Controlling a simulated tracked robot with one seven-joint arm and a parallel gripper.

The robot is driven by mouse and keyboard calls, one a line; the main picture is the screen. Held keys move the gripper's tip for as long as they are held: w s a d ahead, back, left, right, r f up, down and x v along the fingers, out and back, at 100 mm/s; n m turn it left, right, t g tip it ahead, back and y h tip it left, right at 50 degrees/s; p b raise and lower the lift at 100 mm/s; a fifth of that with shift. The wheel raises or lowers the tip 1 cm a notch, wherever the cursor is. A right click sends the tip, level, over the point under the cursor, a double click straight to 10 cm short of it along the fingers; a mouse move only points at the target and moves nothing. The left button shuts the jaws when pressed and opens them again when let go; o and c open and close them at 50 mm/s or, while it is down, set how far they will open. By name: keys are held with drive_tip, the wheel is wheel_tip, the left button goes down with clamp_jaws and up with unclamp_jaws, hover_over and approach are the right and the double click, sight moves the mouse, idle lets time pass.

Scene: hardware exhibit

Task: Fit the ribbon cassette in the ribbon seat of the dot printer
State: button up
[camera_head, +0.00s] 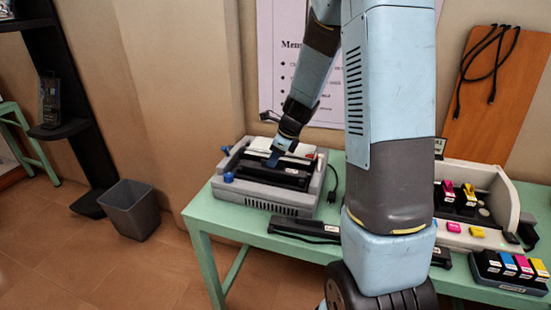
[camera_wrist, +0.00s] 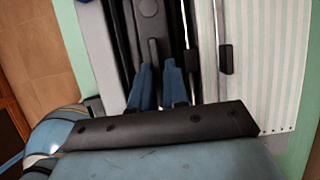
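The grey dot printer (camera_head: 268,199) stands at the left end of the green table, with blue knobs at its side. In the wrist view its open top (camera_wrist: 204,50) shows dark rails. A long black ribbon cassette (camera_head: 273,178) appears to lie across the opening; it also shows in the wrist view as a dark body with a round knob (camera_wrist: 148,8). My gripper (camera_head: 273,160) points down at it. The seat beneath is hidden.
Further right are a pale inkjet printer (camera_head: 505,190) and a black tray of colour cartridges (camera_head: 510,285). A grey bin (camera_head: 130,212) stands on the floor at left.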

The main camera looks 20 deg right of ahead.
drive_tip(key=o, duration=0.4)
drive_tip(key=shift+c, duration=0.2)
drive_tip(key=shift+r, duration=0.15)
drive_tip(key=shift+r, duration=0.3)
drive_tip(key=v, duration=1.2)
drive_tip(key=s+a+r+n+t+h, duration=0.1)
drive_tip(key=s+r+n, duration=0.3)
drive_tip(key=s+n, duration=0.4)
drive_tip(key=s+a+r+n+t+h, duration=0.1)
drive_tip(key=s+r+n, duration=0.3)
drive_tip(key=s+n, duration=0.4)
drive_tip(key=s+a+r+n+h, duration=0.1)
drive_tip(key=s+r+n, duration=0.3)
drive_tip(key=s+n, duration=0.5)
drive_tip(key=shift+s+a+t+h, duration=0.2)
drive_tip(key=shift+a+t+h, duration=0.05)
drive_tip(key=shift+t+h, duration=0.15)
